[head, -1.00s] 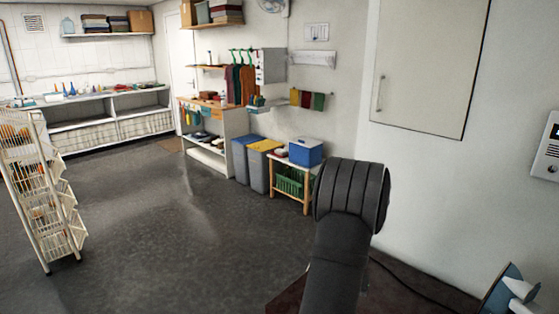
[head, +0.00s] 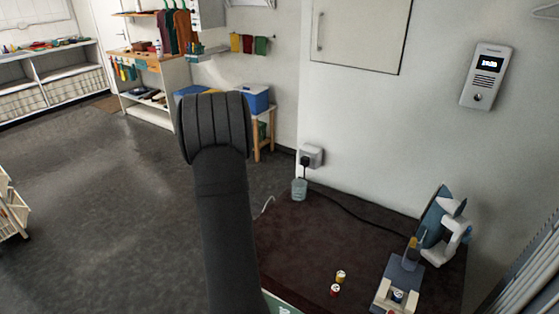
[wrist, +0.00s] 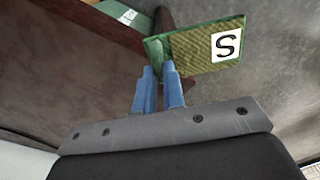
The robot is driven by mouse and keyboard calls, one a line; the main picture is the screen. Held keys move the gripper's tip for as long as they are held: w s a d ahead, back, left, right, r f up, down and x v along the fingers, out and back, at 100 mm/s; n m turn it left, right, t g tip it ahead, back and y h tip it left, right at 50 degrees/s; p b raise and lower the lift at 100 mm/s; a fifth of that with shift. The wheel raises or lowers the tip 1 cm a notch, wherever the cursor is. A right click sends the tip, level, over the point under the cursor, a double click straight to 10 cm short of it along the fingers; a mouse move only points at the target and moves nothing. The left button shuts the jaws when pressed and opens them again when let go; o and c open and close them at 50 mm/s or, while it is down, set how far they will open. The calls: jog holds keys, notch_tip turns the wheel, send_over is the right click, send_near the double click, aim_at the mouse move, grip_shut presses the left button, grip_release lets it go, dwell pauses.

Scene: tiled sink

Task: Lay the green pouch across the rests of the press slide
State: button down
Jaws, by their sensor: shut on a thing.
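My gripper (wrist: 162,76) shows in the wrist view, its two blue fingers shut on the green pouch (wrist: 195,52). The pouch is flat and green with a white label marked S; it is held near its left end and sticks out to the right. In the head view the fingers and the held pouch are out of sight, with only my dark arm showing. The press (head: 437,225), with a blue disc and white parts, stands at the table's right. Its blue-grey slide (head: 404,271) reaches toward the front, with pale rests (head: 382,296) at its near end.
A greenish-white item (head: 283,303) shows at the table's bottom edge. A jar (head: 299,188) and a black cable lie at the back. The table's middle is clear.

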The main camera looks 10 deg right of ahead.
jog(key=d, duration=0.3)
jog(key=d+r+m, duration=0.1)
jog(key=d, duration=0.3)
jog(key=d+m, duration=0.1)
jog(key=d, duration=0.3)
jog(key=shift+r, duration=0.3)
jog(key=s+d+r+m, duration=0.2)
jog(key=s+d, duration=0.4)
jog(key=d, duration=0.4)
jog(key=s+d+r+m, duration=0.1)
jog(key=s+d+m, duration=0.1)
jog(key=s+d, duration=0.4)
jog(key=s+d+r+m, duration=0.2)
jog(key=s+d, duration=0.3)
jog(key=d, duration=1)
jog(key=shift+s+d+r+m, duration=0.3)
jog(key=shift+s+d+m, duration=0.1)
jog(key=shift+d, duration=0.1)
jog(key=w+a+f, duration=0.1)
jog(key=w+f, duration=0.1)
jog(key=w, duration=0.1)
jog(key=w+a+f, duration=0.1)
jog(key=w+f, duration=0.1)
jog(key=w, duration=0.2)
jog(key=w+a+f, duration=0.1)
jog(key=w+f, duration=0.2)
jog(key=shift+w, duration=0.35)
jog(key=shift+a+f, duration=0.1)
jog(key=shift+f, duration=1.85)
jog(key=shift+f, duration=0.1)
